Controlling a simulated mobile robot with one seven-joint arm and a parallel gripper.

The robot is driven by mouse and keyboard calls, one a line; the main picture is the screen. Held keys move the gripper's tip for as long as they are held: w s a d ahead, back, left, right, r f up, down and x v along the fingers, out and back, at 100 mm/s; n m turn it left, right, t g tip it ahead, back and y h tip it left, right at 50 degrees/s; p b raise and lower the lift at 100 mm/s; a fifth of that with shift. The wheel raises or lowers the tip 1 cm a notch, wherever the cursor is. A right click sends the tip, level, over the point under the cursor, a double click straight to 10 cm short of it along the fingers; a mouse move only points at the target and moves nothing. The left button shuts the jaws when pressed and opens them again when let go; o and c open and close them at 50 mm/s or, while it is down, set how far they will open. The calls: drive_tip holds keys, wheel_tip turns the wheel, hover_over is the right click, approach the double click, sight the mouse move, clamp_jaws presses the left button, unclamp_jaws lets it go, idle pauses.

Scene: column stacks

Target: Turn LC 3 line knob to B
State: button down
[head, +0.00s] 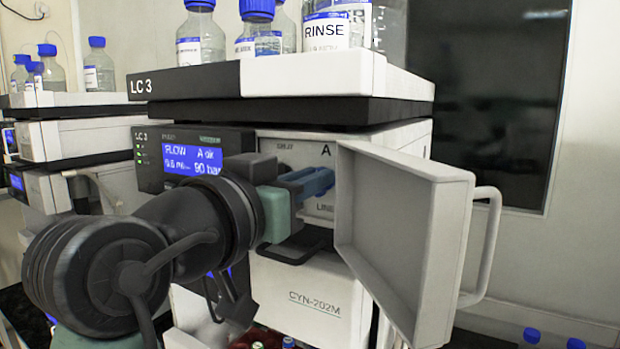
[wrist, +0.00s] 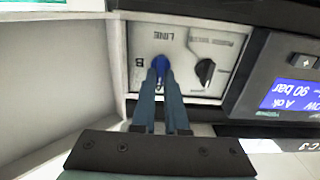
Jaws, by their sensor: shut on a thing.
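The LC 3 stack has a white panel (head: 268,145) with its door open. In the wrist view, where the panel shows upside down, the blue LINE knob (wrist: 161,65) sits between the tips of my gripper (wrist: 161,72). The jaws are shut on it. The letter B (wrist: 139,62) is printed to the knob's left there. In the head view, my gripper (head: 318,180) reaches into the open compartment and its fingers largely cover the knob. The letter A (head: 325,150) shows above the fingers. I cannot tell exactly which way the knob points.
The open door (head: 395,225) stands close to the right of my gripper. A black knob (wrist: 206,72) is on the same panel. The display (head: 190,160) reads "A ok" and 90 bar. Bottles, including a RINSE bottle (head: 326,32), stand on top of the stack.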

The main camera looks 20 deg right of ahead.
drive_tip(key=shift+f+m+b, duration=0.1)
drive_tip(key=shift+m+b, duration=0.2)
drive_tip(key=shift+b, duration=0.15)
drive_tip(key=m+b, duration=0.2)
drive_tip(key=shift+s+f+m+b, duration=0.1)
drive_tip(key=shift+s+m+b, duration=0.05)
drive_tip(key=shift+m+b, duration=0.25)
drive_tip(key=m+b, duration=0.4)
drive_tip(key=m, duration=0.1)
drive_tip(key=shift+s+d, duration=0.1)
drive_tip(key=shift+d, duration=0.05)
drive_tip(key=shift+s+d+f+m+b, duration=0.15)
drive_tip(key=shift+m+b, duration=0.85)
drive_tip(key=shift+m, duration=1.35)
drive_tip(key=shift+w+a+f+m+b, duration=0.1)
drive_tip(key=shift+m+b, duration=0.85)
drive_tip(key=shift+m, duration=1.4)
drive_tip(key=c, duration=0.9)
unclamp_jaws()
drive_tip(key=shift+s, duration=0.1)
drive_tip(key=shift+c, duration=0.2)
